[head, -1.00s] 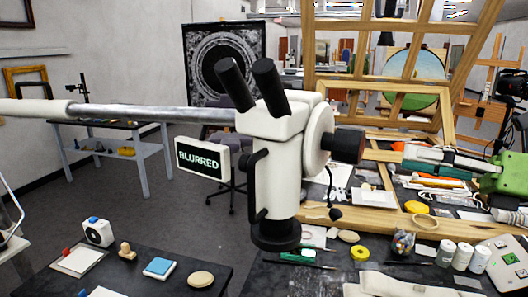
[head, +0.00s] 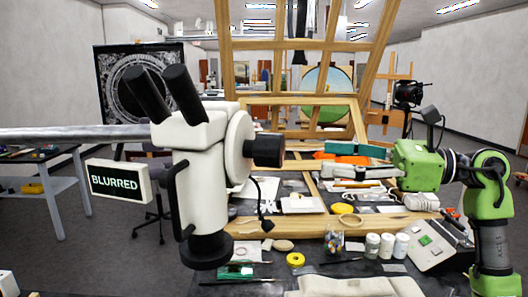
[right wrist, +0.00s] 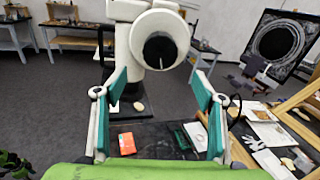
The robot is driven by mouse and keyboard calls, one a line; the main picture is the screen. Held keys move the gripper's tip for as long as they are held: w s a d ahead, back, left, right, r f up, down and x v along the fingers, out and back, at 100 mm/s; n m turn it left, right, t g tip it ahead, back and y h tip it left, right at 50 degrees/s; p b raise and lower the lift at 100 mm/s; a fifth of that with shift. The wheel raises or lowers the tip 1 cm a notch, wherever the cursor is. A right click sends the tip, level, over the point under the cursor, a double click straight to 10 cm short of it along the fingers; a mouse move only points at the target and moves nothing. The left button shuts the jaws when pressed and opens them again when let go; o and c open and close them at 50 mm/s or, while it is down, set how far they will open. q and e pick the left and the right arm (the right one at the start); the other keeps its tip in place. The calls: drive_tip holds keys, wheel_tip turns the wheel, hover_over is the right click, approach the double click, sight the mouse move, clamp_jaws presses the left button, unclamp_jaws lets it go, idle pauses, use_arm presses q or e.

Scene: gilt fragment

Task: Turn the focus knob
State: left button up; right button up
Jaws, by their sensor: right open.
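The white microscope (head: 205,170) hangs on a metal boom, with two black eyepieces at its top. Its black focus knob (head: 266,150) sticks out on the right side in the head view. A sign (head: 117,181) on it reads "BLURRED". My right gripper (head: 324,160) is to the right of the knob, apart from it, with teal-lined fingers open and empty. In the right wrist view the knob (right wrist: 160,50) faces me, beyond and slightly above the gap between the open fingertips (right wrist: 159,84). My left gripper is not in view.
Below is a dark table (head: 225,287) with white jars (head: 387,246), a yellow tape roll (head: 295,259) and a grey box (head: 440,248). A wooden easel frame (head: 300,100) stands behind. The space between my right gripper and the knob looks clear.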

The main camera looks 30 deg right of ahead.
sight(283, 154)
drive_tip(key=p+x, duration=0.2)
drive_tip(key=x, duration=0.3)
drive_tip(key=p+x, duration=0.3)
drive_tip(key=x, duration=0.3)
drive_tip(key=shift+a+r, duration=0.1)
drive_tip(key=shift+r, duration=0.1)
drive_tip(key=shift+w+a+f+p, duration=0.2)
drive_tip(key=shift+w+a+p, duration=0.15)
drive_tip(key=shift+w, duration=0.05)
drive_tip(key=c, duration=1.1)
